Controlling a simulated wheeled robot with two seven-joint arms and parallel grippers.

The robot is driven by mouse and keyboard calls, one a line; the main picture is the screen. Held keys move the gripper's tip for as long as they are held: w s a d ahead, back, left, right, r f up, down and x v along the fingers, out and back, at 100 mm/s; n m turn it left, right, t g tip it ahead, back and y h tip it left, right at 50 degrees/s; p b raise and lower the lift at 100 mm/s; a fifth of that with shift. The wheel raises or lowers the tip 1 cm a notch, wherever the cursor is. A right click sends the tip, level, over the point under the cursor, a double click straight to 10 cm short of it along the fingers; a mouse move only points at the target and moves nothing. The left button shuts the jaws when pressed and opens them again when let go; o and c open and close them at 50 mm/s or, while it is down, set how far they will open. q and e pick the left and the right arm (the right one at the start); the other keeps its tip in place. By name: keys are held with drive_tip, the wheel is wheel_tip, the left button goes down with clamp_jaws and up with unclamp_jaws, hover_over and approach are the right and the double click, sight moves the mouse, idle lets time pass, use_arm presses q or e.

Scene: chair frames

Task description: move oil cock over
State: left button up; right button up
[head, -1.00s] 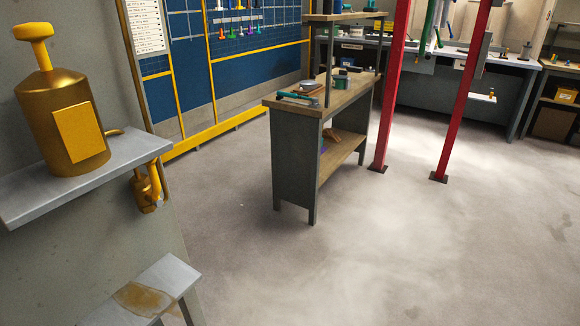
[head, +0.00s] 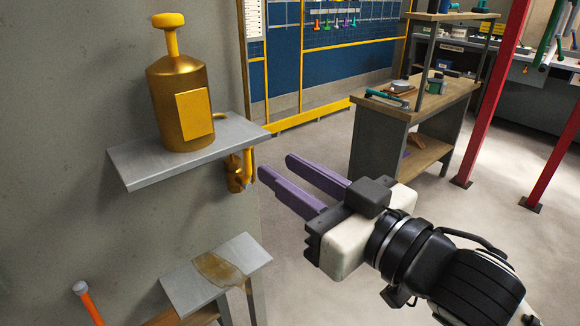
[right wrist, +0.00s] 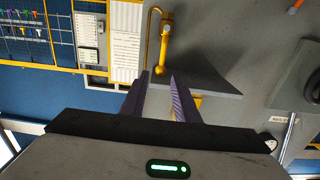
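The oil cock (head: 236,172) is a small brass valve with a yellow lever, below the right end of a grey wall shelf. The lever points roughly up and down along the brass body. A brass oil can (head: 182,105) with a yellow knob and yellow plate stands upright on the shelf. My right gripper (head: 278,167), with purple fingers, is open and empty just right of the cock, pointing toward it. In the right wrist view the yellow lever (right wrist: 164,48) is beyond the open fingertips (right wrist: 160,75), apart from them. My left gripper is not in view.
The grey shelf (head: 140,167) juts from the wall above the cock. A lower stained grey ledge (head: 185,289) lies beneath it. An orange bar (head: 91,308) is at bottom left. A workbench (head: 378,140) and red posts (head: 490,100) stand at the right, with open floor between.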

sight(247, 164)
drive_tip(key=x, duration=0.7)
drive_tip(key=shift+w+a+r, duration=0.2)
drive_tip(key=shift+a+r, duration=0.15)
drive_tip(key=shift+r, duration=0.1)
drive_tip(key=c, duration=0.5)
